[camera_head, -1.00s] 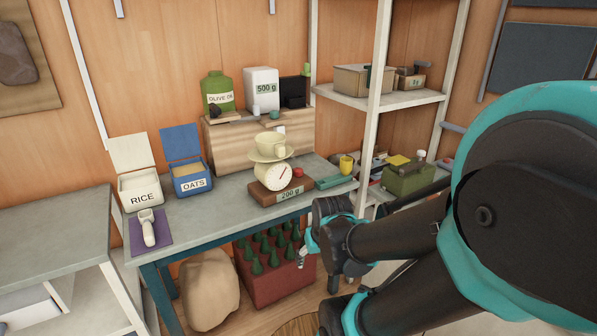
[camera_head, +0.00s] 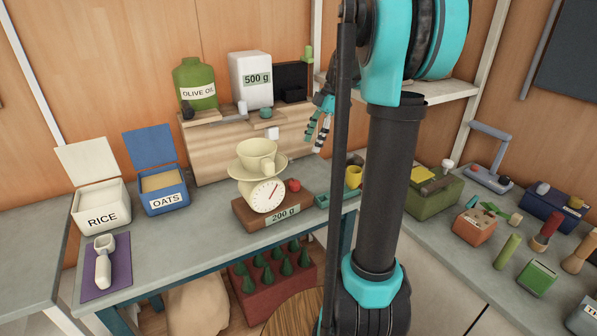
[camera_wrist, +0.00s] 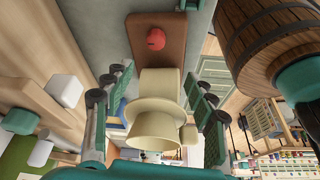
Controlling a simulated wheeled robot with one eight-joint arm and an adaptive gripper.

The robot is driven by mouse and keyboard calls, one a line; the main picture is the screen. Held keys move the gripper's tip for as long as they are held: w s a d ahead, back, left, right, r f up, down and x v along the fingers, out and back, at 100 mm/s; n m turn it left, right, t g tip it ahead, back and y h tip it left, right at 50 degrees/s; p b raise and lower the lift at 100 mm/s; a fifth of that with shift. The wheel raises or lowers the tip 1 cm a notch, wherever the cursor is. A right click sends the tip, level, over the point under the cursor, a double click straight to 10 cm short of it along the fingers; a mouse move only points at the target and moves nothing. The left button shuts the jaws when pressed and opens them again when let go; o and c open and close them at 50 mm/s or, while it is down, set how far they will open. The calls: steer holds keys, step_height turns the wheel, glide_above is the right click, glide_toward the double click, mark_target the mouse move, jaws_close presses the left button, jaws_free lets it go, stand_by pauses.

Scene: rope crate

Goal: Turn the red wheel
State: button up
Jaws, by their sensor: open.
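The red wheel (camera_head: 293,185) is a small red knob on the brown base of a cream kitchen scale (camera_head: 268,195), right of its round dial. It also shows at the top of the wrist view (camera_wrist: 156,40). A cream cup (camera_head: 257,153) on a saucer sits on top of the scale. My gripper (camera_head: 317,143) is open and empty in the head view. It hangs fingers down, above the bench and to the upper right of the scale, apart from the wheel. In the wrist view the cup and the wheel appear between my spread fingers (camera_wrist: 160,78).
Rice (camera_head: 101,207) and oats (camera_head: 164,187) bins stand left. A yellow mug (camera_head: 353,177) is right of the scale, close to my arm.

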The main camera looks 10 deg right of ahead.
steer(key=w, duration=0.1)
glide_toward(295, 181)
steer(key=shift+n, duration=0.3)
steer(key=x, duration=0.9)
steer(key=shift+s+a+f, duration=0.15)
steer(key=shift+a+f, duration=0.05)
steer(key=shift+f, duration=0.1)
steer(key=shift+c, duration=0.2)
steer(key=c, duration=1.1)
